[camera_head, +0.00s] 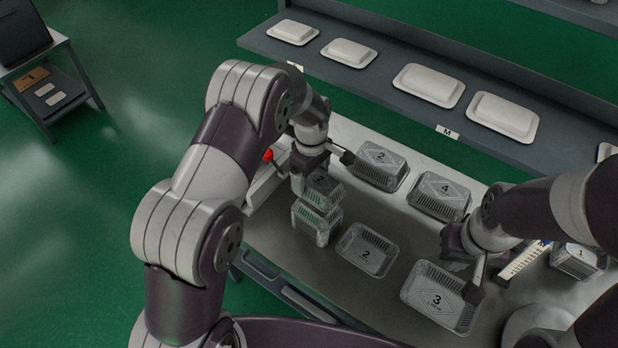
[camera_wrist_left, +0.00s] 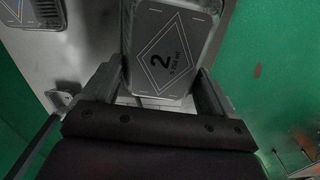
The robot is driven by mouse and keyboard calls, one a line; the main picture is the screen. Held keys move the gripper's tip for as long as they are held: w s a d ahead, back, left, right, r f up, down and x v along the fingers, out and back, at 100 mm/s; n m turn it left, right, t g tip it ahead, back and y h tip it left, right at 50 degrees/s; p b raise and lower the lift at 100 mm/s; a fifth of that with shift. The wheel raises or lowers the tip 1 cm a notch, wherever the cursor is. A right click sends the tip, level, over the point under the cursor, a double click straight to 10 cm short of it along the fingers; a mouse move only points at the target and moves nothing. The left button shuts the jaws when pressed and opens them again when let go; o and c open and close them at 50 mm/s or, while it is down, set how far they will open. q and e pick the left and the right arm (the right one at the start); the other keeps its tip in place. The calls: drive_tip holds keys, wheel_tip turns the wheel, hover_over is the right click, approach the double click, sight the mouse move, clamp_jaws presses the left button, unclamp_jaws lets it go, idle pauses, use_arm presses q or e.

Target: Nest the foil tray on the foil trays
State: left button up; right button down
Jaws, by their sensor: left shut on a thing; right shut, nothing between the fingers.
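A foil tray with a lid marked 2 (camera_head: 322,187) is held by my left gripper (camera_head: 321,172). In the left wrist view the same lid (camera_wrist_left: 170,50) lies between the two fingers (camera_wrist_left: 155,95), which are shut on it. The stacked foil trays (camera_head: 316,226) are directly below the held tray in the head view. I cannot tell whether the held tray touches the stack or hangs just above it. My right gripper (camera_head: 474,286) is shut and empty, over the right edge of an open-looking tray marked 3 (camera_head: 433,296).
Other trays stand on the grey table (camera_head: 335,283): one marked 2 (camera_head: 367,252), another 2 behind (camera_head: 381,163), one marked 4 (camera_head: 440,192), one marked 1 (camera_head: 577,260). A red knob (camera_head: 268,155) is left of my left gripper. White lidded trays line the shelf (camera_head: 380,78).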

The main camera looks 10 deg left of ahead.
sight(310, 192)
use_arm(q)
drive_tip(key=shift+a+f+b, duration=0.2)
drive_tip(key=shift+f+b, duration=0.15)
drive_tip(key=shift+f, duration=0.2)
drive_tip(key=shift+a+f+b, duration=0.2)
drive_tip(key=shift+f+b, duration=0.1)
drive_tip(key=shift+f, duration=0.25)
drive_tip(key=f+b, duration=0.2)
drive_tip(key=f, duration=0.1)
drive_tip(key=f+b, duration=0.1)
drive_tip(key=f, duration=0.1)
drive_tip(key=shift+d+b, duration=0.3)
drive_tip(key=shift+w+a+f, duration=0.1)
drive_tip(key=shift+f, duration=0.25)
use_arm(e)
drive_tip(key=f, duration=0.5)
drive_tip(key=shift+a+f, duration=0.15)
drive_tip(key=shift+a, duration=0.05)
use_arm(q)
drive_tip(key=o, duration=0.8)
drive_tip(key=shift+r, duration=0.15)
